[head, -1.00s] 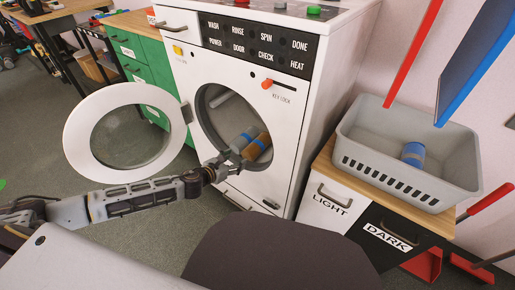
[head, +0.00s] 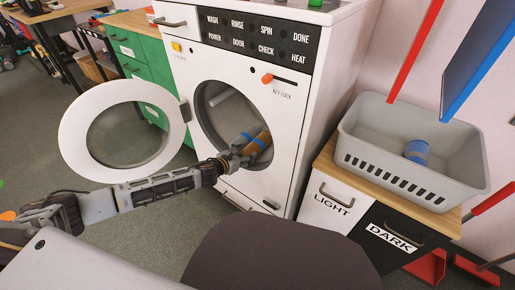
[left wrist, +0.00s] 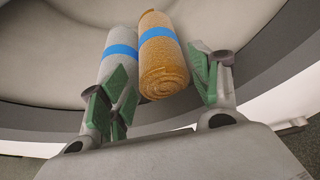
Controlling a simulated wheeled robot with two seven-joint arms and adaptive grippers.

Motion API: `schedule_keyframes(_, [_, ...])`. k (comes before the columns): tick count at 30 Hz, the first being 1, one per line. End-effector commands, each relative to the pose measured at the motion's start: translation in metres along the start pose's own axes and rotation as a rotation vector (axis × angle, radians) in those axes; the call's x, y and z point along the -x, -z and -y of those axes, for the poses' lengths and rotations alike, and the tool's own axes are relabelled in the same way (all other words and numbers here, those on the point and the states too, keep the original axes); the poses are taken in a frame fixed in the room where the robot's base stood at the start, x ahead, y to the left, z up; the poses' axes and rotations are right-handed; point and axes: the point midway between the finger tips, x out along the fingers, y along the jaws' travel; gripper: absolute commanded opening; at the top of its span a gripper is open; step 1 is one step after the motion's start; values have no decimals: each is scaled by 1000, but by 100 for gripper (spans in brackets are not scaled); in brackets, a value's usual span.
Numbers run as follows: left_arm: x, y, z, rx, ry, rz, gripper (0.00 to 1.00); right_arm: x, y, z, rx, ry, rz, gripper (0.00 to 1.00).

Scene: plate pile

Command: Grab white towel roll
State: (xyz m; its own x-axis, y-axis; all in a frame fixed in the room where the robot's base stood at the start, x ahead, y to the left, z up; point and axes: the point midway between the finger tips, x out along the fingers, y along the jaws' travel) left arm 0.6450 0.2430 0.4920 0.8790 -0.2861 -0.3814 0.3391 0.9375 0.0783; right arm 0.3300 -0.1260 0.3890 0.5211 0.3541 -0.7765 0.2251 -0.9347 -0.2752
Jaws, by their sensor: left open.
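Inside the open washer drum, a white towel roll with a blue band (head: 243,139) lies beside a tan roll with a blue band (head: 261,144). In the left wrist view the white roll (left wrist: 122,48) is at left and the tan roll (left wrist: 163,55) is nearer the middle. My left gripper (head: 236,160) is open at the drum opening, by the near ends of both rolls. In the left wrist view my left gripper's fingers (left wrist: 160,85) stand apart; the left finger overlaps the white roll and the tan roll's end shows between them. My right gripper is out of view.
The washer's round door (head: 75,155) hangs open to the left. A grey basket (head: 360,165) holding another blue-banded roll (head: 417,151) stands on the cabinet at right. The drum rim (left wrist: 270,85) surrounds the gripper closely.

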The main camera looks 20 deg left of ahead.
Motion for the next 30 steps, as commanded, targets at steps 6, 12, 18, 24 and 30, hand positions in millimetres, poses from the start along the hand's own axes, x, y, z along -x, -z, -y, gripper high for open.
schedule_keyframes(6, [-2, 0, 0, -1, 1, -1, 63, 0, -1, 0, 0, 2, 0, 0])
schedule_keyframes(12, [-2, 0, 0, 0, 1, 0, 63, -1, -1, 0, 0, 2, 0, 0])
schedule_keyframes(18, [-7, 1, 0, 1, 1, 0, 63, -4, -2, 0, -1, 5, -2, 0])
schedule_keyframes(24, [-20, 3, 0, 1, 1, 0, 63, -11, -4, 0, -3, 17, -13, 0])
schedule_keyframes(30, [-33, 5, -1, 2, 0, -2, 63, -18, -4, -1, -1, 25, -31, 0])
